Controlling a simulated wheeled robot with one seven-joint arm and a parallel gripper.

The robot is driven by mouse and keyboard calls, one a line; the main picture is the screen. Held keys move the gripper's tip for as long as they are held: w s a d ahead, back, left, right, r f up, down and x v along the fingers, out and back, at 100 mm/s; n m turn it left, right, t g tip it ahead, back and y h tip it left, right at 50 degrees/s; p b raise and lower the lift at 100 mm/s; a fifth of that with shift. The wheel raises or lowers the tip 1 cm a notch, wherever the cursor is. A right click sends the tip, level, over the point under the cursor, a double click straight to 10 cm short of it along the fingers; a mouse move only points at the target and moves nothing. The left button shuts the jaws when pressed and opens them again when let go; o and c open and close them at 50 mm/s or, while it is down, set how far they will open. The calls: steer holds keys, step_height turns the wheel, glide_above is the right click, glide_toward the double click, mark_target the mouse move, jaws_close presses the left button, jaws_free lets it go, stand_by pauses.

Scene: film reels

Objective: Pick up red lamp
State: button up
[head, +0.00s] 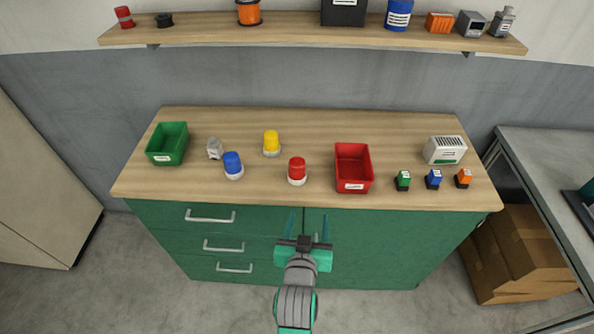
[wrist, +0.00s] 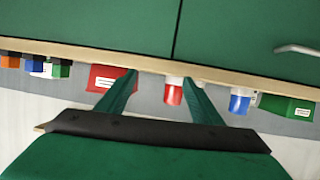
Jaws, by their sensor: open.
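The red lamp (head: 297,169) has a red dome on a white base and stands upright near the front middle of the wooden counter (head: 320,120). It also shows in the wrist view (wrist: 173,93), upside down, between my two fingers. My gripper (head: 306,219) is open and empty, in front of the green cabinet, below the counter edge in the picture. A gap separates it from the lamp. In the wrist view my gripper (wrist: 160,82) has its fingers spread.
A blue lamp (head: 233,165) and a yellow lamp (head: 271,142) stand near the red one. A red bin (head: 353,187) is to its right, a green bin (head: 167,144) far left. Small coloured blocks (head: 433,178) stand at the right. A shelf (head: 300,37) hangs above.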

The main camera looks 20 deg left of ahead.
glide_toward(297, 165)
steer(key=shift+g, duration=0.4)
steer(key=shift+x, duration=5.8)
steer(key=shift+r, duration=0.15)
steer(key=c, duration=1.2)
steer(key=shift+w+r, duration=0.1)
steer(key=shift+r, duration=0.1)
